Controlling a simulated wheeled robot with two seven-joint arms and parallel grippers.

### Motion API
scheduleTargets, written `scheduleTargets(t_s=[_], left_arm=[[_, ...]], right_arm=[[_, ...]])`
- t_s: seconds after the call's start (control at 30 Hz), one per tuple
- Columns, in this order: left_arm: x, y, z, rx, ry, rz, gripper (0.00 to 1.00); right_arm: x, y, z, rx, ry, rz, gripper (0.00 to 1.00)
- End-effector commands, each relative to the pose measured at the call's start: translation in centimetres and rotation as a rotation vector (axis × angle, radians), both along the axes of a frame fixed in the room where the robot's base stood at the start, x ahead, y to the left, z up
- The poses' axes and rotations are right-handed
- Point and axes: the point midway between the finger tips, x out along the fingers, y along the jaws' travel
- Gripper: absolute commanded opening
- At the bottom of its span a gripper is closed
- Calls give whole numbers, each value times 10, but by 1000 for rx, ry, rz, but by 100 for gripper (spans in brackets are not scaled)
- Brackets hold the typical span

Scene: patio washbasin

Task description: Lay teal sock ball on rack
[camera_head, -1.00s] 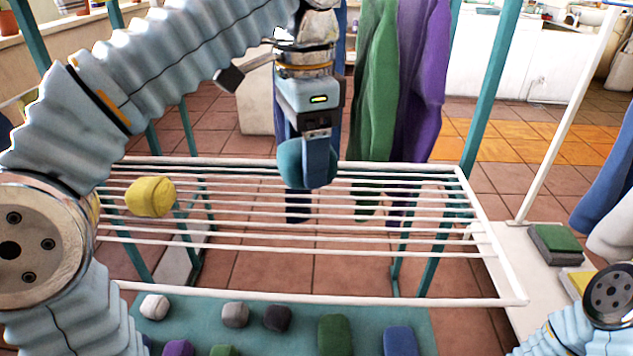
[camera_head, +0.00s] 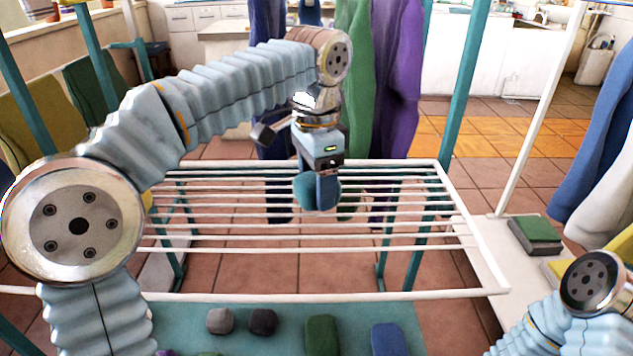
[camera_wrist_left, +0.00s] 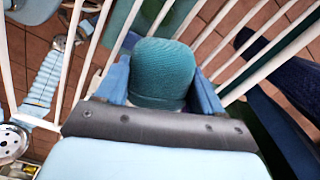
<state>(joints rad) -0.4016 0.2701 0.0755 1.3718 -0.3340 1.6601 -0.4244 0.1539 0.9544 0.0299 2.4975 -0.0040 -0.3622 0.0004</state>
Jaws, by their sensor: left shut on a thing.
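The teal sock ball (camera_head: 303,190) is between the fingers of my left gripper (camera_head: 318,192), which is shut on it. In the left wrist view the sock ball (camera_wrist_left: 162,72) fills the space between the two blue fingers. The white drying rack (camera_head: 462,225) has several parallel bars and lies below and around the gripper in the head view. Whether the sock ball touches the bars I cannot tell. My right arm shows at the lower right of the head view, but its gripper is out of view.
Green and purple garments (camera_head: 397,80) hang behind the rack. A teal mat (camera_head: 270,340) below the rack's near edge bears grey, green and blue bundles. A folded green cloth (camera_head: 537,232) lies on the white surface at right. Teal posts stand around the rack.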

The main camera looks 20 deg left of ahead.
Motion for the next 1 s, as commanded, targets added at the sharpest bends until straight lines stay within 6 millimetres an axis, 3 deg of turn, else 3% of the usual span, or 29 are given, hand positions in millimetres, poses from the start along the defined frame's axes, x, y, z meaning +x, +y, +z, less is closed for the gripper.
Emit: scheduleTargets(t_s=[0.17, 0.2, 0.33, 0.7, 0.83, 1.0], left_arm=[[0, 0, -3, 1, 1, 0, 38], [0, 0, -3, 0, 0, 0, 72], [0, 0, -3, 0, 0, 0, 92], [0, 0, 5, 0, -1, 0, 93], [0, -1, 27, -1, -2, -1, 93], [0, -1, 71, -1, -2, -1, 93]], right_arm=[[0, 0, -2, 0, 0, 0, 43], [0, 0, -1, 0, 0, 0, 43], [0, 0, -1, 0, 0, 0, 43], [0, 0, 2, 0, 0, 0, 43], [0, 0, 9, 1, -1, 1, 43], [0, 1, 24, 2, 0, 4, 43]])
